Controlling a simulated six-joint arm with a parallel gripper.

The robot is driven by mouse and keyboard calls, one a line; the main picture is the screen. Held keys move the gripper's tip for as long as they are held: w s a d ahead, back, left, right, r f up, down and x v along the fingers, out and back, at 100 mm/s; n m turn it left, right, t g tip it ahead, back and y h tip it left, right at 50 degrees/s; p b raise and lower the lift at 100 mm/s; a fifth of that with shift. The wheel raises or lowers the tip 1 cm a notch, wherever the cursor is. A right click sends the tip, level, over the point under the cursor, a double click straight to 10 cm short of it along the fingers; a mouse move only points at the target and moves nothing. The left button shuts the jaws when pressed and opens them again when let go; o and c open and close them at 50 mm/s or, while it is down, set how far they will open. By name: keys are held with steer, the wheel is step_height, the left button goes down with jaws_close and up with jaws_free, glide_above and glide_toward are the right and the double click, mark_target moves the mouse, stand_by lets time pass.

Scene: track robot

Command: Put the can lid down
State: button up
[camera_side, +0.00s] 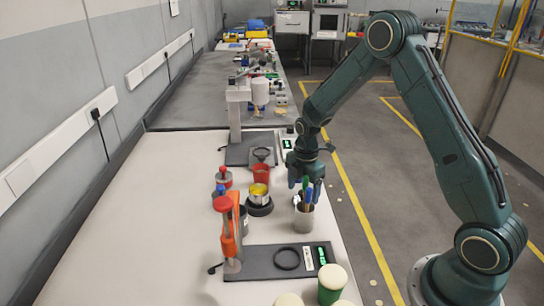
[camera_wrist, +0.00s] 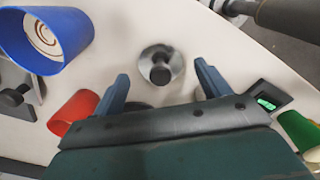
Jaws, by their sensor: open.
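My gripper (camera_side: 305,188) is low over the right side of the bench, with its two blue fingers apart. In the wrist view its fingers (camera_wrist: 162,82) are spread and nothing is gripped between them. A silver round lid with a dark knob (camera_wrist: 161,70) shows beyond the fingertips, roughly centred in the gap, apparently clear of both fingers. I cannot tell its exact height or what lies under it.
A yellow can (camera_side: 259,192) sits on a dark round base. A red cup (camera_side: 261,174) stands behind it. An orange-armed stand (camera_side: 229,240) and green cream-topped cans (camera_side: 331,287) are nearer. A blue cup (camera_wrist: 45,45) is left in the wrist view. The bench's left front is clear.

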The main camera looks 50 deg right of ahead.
step_height(320, 180, up, 10)
stand_by(0.5)
steer(key=shift+r, duration=0.1)
stand_by(0.4)
steer(key=s+a+r+m+t, duration=0.1)
steer(key=s+a+r+m, duration=0.25)
steer(key=s+r, duration=0.3)
steer(key=s+a+r+m+t, duration=0.25)
steer(key=s+r+m, duration=0.25)
steer(key=r, duration=0.3)
steer(key=s+a+r+m+t, duration=0.2)
steer(key=s+a+m, duration=0.2)
steer(key=s+m, duration=0.4)
steer(key=s, duration=0.6)
steer(key=shift+a, duration=0.2)
